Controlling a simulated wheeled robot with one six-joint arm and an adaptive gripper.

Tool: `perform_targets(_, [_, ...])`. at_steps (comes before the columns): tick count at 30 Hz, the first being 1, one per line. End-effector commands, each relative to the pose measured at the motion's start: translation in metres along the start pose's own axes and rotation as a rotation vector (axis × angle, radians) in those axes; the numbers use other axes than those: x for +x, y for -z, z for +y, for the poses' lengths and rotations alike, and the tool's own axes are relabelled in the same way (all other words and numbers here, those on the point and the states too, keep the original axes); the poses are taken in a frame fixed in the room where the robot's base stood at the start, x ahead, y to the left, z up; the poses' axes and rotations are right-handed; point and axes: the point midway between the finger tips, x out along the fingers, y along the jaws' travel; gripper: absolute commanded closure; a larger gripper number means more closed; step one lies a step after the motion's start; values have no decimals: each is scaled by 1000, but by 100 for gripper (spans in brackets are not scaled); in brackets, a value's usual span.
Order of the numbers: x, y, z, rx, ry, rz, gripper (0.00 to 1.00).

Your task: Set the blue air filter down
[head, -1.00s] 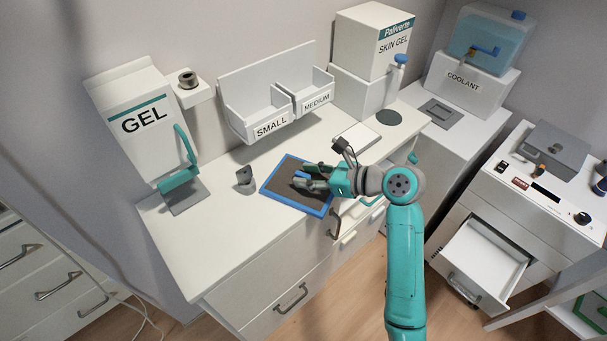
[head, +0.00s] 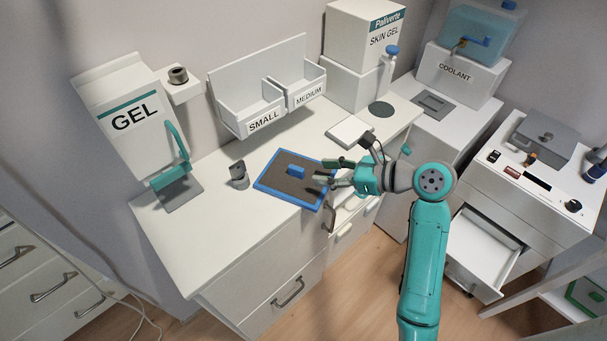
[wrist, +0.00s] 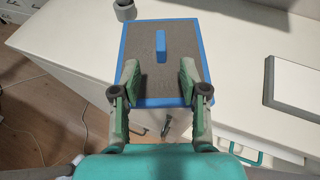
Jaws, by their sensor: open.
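The blue air filter (head: 281,189) lies flat on the white counter top (head: 215,236), near its front edge. It has a blue frame, a dark grey-brown mesh and a small blue raised handle (head: 297,171) in the middle. It also shows in the wrist view (wrist: 160,72), with the handle upright in the picture. My gripper (head: 325,172) is open and empty. Its fingers are over the filter's right end, apart from the handle. In the wrist view the two green-padded fingers (wrist: 154,90) are spread at the near end of the filter.
A grey cylindrical cup (head: 239,175) stands left of the filter. A white flat box (head: 350,131) lies behind my gripper. The GEL dispenser (head: 128,117) and SMALL and MEDIUM bins (head: 264,121) are at the back. An open drawer (head: 484,245) is at right.

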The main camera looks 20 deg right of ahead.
Motion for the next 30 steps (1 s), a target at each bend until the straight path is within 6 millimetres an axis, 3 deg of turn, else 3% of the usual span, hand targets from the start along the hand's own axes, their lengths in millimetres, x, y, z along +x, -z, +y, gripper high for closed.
perform_targets(6, [32, -1, 1, -1, -4, 0, 56])
perform_targets(14, [49, -2, 1, -1, -3, 0, 56])
perform_targets(21, [82, -4, -1, -1, -3, 1, 56])
perform_targets(30, [93, -4, -1, -1, 0, 0, 56])
